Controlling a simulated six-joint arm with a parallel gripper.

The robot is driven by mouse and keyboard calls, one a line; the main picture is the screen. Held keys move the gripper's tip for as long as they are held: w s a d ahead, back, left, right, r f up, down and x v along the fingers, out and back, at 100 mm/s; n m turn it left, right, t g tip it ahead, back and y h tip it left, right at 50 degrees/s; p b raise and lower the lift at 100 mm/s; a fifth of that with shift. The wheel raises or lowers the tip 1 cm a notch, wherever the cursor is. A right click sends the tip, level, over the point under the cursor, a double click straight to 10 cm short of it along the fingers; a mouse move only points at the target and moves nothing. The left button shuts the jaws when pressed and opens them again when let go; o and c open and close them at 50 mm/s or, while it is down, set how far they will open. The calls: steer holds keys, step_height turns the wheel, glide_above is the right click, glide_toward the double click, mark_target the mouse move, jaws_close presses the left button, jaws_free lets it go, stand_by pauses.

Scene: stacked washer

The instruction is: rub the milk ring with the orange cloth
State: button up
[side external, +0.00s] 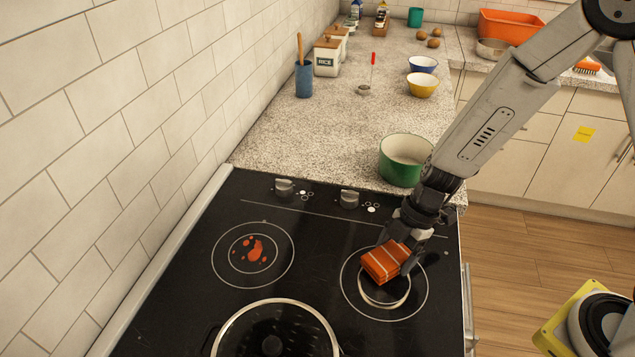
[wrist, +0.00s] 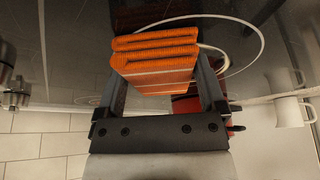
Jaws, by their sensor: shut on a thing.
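The orange cloth (side external: 386,262) is folded into a striped pad, held between the two fingers of my gripper (side external: 404,258). The cloth fills the space between the fingers in the wrist view (wrist: 155,55). The milk ring (side external: 387,306) is a whitish ring inside the right burner marking on the black cooktop (side external: 310,235). The cloth is over the ring's far part and hides it; the near part shows. I cannot tell whether the cloth touches the glass. A bit of the ring shows beside the cloth in the wrist view (wrist: 224,59).
A pot with a glass lid (side external: 275,330) stands at the front. Red splashes (side external: 254,250) lie on the left burner. A green pot (side external: 401,160) stands just behind the cooktop, close to my wrist. Knobs (side external: 349,198) line the back edge. The cooktop's middle is clear.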

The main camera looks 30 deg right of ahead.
mark_target(385, 311)
steer(key=shift+s+a+f, duration=0.1)
steer(key=shift+s+a, duration=3.45)
steer(key=shift+s, duration=0.1)
steer(key=shift+w+d, duration=3.7)
steer(key=shift+w, duration=0.05)
steer(key=shift+d, duration=0.25)
steer(key=shift+s+a, duration=3.8)
steer(key=shift+a, duration=0.05)
steer(key=shift+w+d, duration=3.7)
steer(key=shift+w, duration=0.05)
steer(key=shift+w+d+r, duration=0.1)
steer(key=shift+r, duration=4.05)
